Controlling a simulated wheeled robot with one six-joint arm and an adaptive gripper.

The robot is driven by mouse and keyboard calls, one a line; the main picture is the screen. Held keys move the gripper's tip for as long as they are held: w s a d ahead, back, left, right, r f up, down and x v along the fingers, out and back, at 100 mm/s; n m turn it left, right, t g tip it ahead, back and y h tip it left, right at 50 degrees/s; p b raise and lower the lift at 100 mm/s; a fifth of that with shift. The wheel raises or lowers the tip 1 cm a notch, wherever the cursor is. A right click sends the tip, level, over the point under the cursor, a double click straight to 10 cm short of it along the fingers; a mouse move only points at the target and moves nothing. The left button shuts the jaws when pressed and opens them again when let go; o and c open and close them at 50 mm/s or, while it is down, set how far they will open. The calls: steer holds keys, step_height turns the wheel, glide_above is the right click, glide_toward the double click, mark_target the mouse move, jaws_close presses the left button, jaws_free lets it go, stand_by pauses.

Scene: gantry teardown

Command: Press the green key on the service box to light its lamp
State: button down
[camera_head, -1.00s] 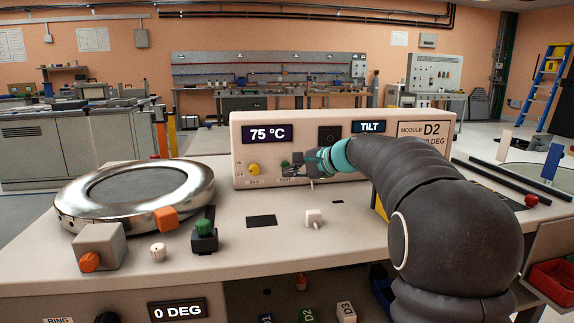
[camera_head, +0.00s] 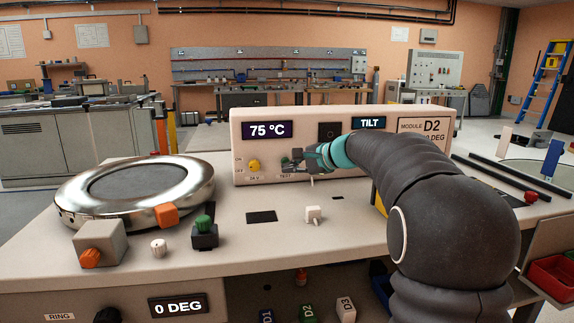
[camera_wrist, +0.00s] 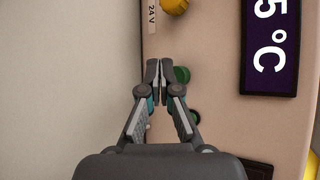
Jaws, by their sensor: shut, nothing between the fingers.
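In the wrist view the green key (camera_wrist: 182,75) is a round green knob on the box face, partly hidden behind the fingertips. My gripper (camera_wrist: 162,68) is shut and empty, its tips overlapping the key's left edge in the picture; I cannot tell if they touch.
A yellow knob (camera_head: 254,165) sits on the box left of my gripper. A metal ring (camera_head: 80,215), a green-topped block (camera_head: 204,234) and a grey block with an orange knob (camera_head: 101,241) stand at the left.

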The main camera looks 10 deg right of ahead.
steer(key=shift+w, duration=0.2)
stand_by(0.4)
steer(key=shift+w, duration=0.3)
steer(key=shift+w, duration=0.45)
stand_by(0.7)
steer(key=shift+s, duration=0.15)
steer(key=shift+s+b, duration=0.35)
steer(key=shift+s, duration=0.45)
steer(key=shift+s+f+b, duration=0.1)
steer(key=shift+s+b, duration=0.6)
steer(key=shift+s, duration=0.25)
steer(key=shift+s+b, duration=0.9)
steer(key=shift+s, duration=1.15)
steer(key=shift+s, duration=0.1)
